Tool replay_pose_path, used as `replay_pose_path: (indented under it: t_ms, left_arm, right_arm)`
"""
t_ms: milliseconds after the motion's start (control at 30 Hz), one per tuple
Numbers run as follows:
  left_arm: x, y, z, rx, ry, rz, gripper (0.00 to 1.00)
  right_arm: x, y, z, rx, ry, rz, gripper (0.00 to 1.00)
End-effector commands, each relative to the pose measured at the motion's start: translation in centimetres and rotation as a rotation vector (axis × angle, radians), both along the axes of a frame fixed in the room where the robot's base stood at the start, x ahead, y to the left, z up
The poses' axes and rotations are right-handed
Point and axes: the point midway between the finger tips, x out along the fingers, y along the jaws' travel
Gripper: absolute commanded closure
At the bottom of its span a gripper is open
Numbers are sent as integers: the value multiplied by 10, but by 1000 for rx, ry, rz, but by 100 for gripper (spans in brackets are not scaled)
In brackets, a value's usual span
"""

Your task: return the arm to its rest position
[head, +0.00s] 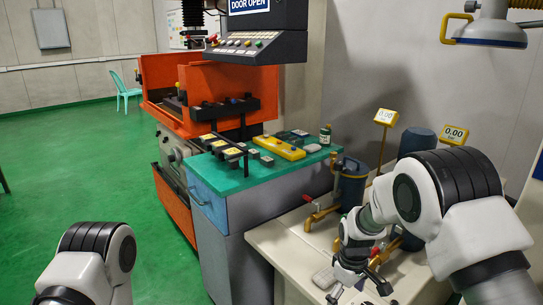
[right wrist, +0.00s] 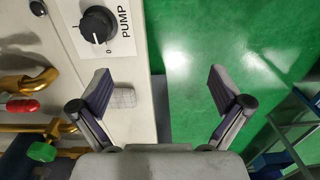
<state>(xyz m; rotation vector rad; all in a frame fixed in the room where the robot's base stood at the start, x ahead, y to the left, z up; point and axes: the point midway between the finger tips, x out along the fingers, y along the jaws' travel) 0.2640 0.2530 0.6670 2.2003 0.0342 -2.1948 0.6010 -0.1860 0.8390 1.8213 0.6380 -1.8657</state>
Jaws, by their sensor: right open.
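My right arm reaches in from the right in the head view, and its gripper (head: 362,290) points down over the front edge of the cream bench (head: 290,255). In the right wrist view the two fingers of this gripper (right wrist: 160,90) are spread wide with nothing between them. Below them are the bench edge and the green floor (right wrist: 205,50). A small pale block (right wrist: 123,97) lies on the bench beside the left finger in that view. Of my left arm only a rounded link shows at the lower left of the head view; its gripper is out of sight.
Blue filter housings (head: 352,185) with brass pipes and gauges (head: 385,116) stand on the bench close to my right arm. A PUMP knob (right wrist: 97,25) is near the gripper. A green-topped cabinet (head: 235,178) and an orange machine (head: 215,85) stand further back.

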Motion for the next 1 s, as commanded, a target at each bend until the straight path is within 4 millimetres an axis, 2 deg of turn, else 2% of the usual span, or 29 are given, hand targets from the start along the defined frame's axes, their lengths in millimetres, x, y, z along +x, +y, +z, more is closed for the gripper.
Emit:
replay_pose_path:
  t_ms: [33, 267, 467, 567, 633, 667, 733, 800, 833, 900, 1000]
  left_arm:
    - [1, 0, 0, 0, -3, 0, 100]
    - [1, 0, 0, 0, -4, 0, 100]
    - [1, 0, 1, 0, -3, 0, 100]
    - [1, 0, 0, 0, -3, 0, 100]
    - [1, 0, 0, 0, -3, 0, 100]
    - [1, 0, 0, 0, -3, 0, 100]
    - [1, 0, 0, 0, -3, 0, 100]
    - [1, 0, 1, 0, -3, 0, 100]
    - [1, 0, 1, 0, -3, 0, 100]
    - [1, 0, 1, 0, -3, 0, 100]
    - [1, 0, 1, 0, -3, 0, 100]
  right_arm:
    - [-6, -2, -12, 4, 24, -6, 0]
    - [-52, -14, -58, 10, 155, -31, 0]
    - [-116, -29, -105, 6, 273, -62, 0]
    - [-161, -38, -134, -3, 327, -101, 0]
    - [-206, -46, -156, -16, 362, -145, 0]
    - [-228, -50, -165, -23, 374, -173, 0]
    - [-290, -59, -182, -44, 385, -256, 0]
    - [-345, -65, -186, -64, 349, -366, 0]
    - [-359, -66, -184, -66, 318, -413, 0]
    - [-371, -66, -175, -59, 221, -508, 0]
    - [-359, -66, -169, -29, 80, -611, 0]
